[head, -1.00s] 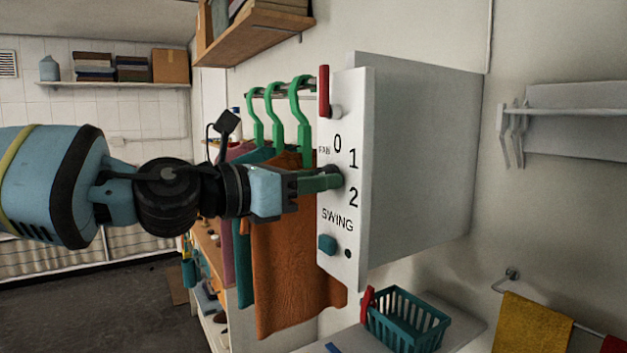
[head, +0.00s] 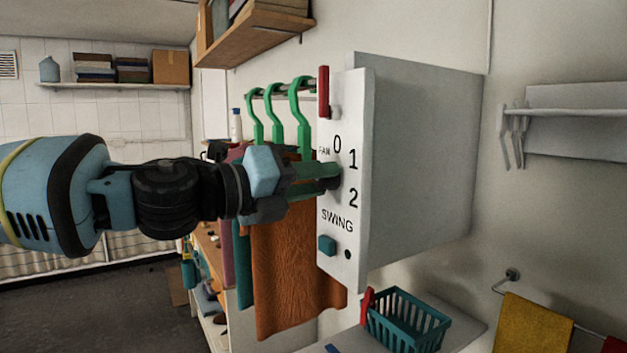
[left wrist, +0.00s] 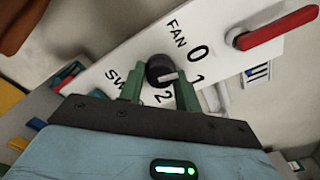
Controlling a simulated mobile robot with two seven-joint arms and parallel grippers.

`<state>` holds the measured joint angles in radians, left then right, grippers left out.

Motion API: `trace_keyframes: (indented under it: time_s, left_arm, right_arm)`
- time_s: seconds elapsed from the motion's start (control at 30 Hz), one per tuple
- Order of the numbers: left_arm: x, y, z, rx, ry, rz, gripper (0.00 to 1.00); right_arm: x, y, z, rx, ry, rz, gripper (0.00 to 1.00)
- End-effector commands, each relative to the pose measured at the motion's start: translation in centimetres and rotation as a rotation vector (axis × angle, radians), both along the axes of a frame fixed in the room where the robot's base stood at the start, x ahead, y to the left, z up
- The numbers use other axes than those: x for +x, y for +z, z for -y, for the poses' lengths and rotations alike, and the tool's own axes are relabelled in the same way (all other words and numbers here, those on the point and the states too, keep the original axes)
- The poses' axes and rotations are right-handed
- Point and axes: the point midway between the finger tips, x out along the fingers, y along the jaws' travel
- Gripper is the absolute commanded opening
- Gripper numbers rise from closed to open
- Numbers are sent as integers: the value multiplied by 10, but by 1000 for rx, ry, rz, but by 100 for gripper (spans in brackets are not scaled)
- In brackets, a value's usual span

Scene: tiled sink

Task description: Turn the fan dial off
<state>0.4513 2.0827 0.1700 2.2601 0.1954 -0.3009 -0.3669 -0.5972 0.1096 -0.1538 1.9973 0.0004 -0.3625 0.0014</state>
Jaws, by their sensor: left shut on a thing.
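The fan dial (head: 335,178) is a small dark round knob on the white control panel (head: 345,225), beside the numbers 0, 1 and 2. It also shows in the left wrist view (left wrist: 158,68), where its pale pointer is directed about at the 1. My left gripper (head: 322,176) reaches in from the left with its green fingers on the dial. In the left wrist view the fingers (left wrist: 160,84) stand on both sides of the knob, shut on it. My right gripper is in neither view.
A red lever (head: 323,92) sits above the dial on the panel. A teal swing knob (head: 327,245) sits below it. Clothes on green hangers (head: 275,115) hang close behind my left gripper. A teal basket (head: 408,322) stands below the panel.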

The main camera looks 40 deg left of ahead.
Motion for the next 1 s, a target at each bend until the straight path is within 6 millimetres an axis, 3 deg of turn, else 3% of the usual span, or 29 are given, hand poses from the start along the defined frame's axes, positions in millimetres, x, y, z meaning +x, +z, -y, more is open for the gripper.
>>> trace_keyframes:
  time_s: [0.4, 1.0]
  left_arm:
    - [0, 0, 1, -197, 0, -83, 10]
    - [0, 0, 0, -233, 0, -98, 10]
  right_arm:
    - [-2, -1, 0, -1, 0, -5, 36]
    - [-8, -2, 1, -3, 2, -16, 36]
